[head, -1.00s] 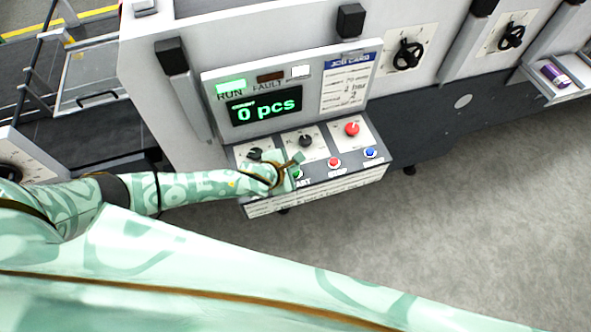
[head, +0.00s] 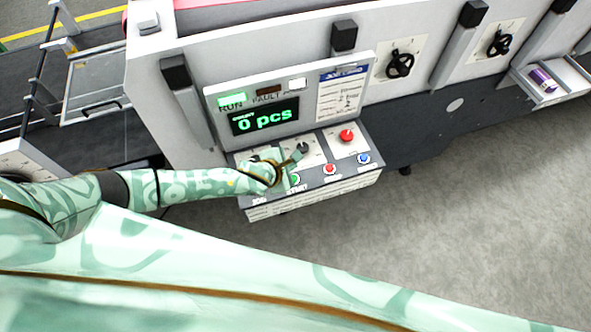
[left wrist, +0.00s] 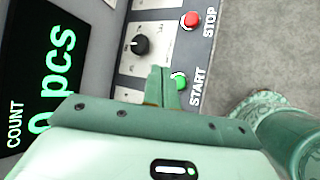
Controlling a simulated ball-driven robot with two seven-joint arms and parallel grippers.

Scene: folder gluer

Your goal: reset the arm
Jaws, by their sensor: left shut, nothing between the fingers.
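My left gripper (head: 296,157) is shut and empty over the control panel (head: 258,207), near the black knob (head: 304,147) and the green START button (head: 294,179). In the left wrist view its closed fingers (left wrist: 164,74) show between the black knob (left wrist: 140,45) and the green START button (left wrist: 179,82), which they partly cover. I cannot tell how far the tips are above the panel. My right gripper is not in view.
The red STOP button (head: 329,169), blue button (head: 363,159) and red mushroom button (head: 346,135) sit to the right. The display (head: 264,117) reads 0 pcs; the RUN lamp (head: 231,100) glows green. Grey floor (head: 480,200) lies open in front.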

